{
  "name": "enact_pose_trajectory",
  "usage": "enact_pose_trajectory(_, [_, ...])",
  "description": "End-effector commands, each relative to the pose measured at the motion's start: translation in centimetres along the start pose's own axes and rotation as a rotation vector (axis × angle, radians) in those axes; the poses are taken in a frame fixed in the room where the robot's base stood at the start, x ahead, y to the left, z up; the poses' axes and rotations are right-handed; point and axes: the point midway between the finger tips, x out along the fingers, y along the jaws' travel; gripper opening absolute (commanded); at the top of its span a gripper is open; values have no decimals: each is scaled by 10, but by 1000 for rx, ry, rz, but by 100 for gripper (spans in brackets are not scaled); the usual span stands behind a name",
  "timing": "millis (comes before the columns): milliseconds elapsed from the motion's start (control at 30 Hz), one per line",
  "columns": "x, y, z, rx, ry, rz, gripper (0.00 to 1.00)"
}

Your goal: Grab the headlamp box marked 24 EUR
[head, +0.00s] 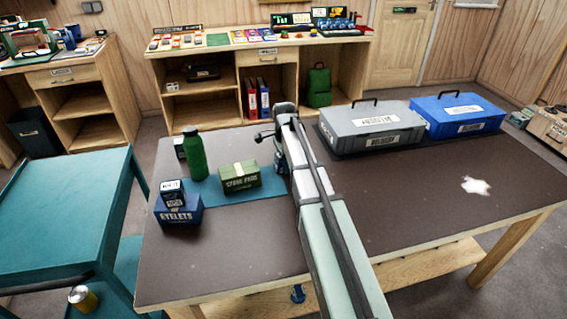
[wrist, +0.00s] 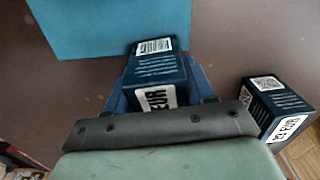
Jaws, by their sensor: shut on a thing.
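In the wrist view, my gripper (wrist: 163,88) is shut on a dark blue box (wrist: 158,70). The box has a white barcode label and a price label where "EUR" shows; its number is hidden by the gripper. A second dark blue box (wrist: 268,102) stands apart to the right, with a square code on top and a price label ending in "EUR"; its digits are too small to read surely. In the head view, my gripper (head: 281,160) is at the right end of the teal mat, and my arm hides most of the held box.
On the table (head: 400,220), a green bottle (head: 194,155), a "SPARE PADS" box (head: 240,181) and an "EYELETS" box (head: 178,214) with a small box on top stand left. A grey case (head: 370,130) and a blue case (head: 458,115) stand back right. The front right is mostly clear.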

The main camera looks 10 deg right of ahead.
Motion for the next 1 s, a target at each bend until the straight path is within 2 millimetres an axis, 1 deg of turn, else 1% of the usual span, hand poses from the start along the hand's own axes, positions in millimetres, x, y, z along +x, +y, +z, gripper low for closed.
enact_pose_trajectory(33, [0, 0, 0, 0, 0, 0, 26])
enact_pose_trajectory(100, [0, 0, 0, 0, 0, 0, 20])
enact_pose_trajectory(333, [-1, 0, 0, 0, 0, 0, 19])
enact_pose_trajectory(467, [-9, -1, 0, 0, 0, -2, 19])
enact_pose_trajectory(567, [-21, -1, 0, 0, 0, -1, 19])
enact_pose_trajectory(800, [-62, -2, 0, 0, 0, -2, 19])
enact_pose_trajectory(1000, [-87, -2, 0, 0, 0, 0, 19])
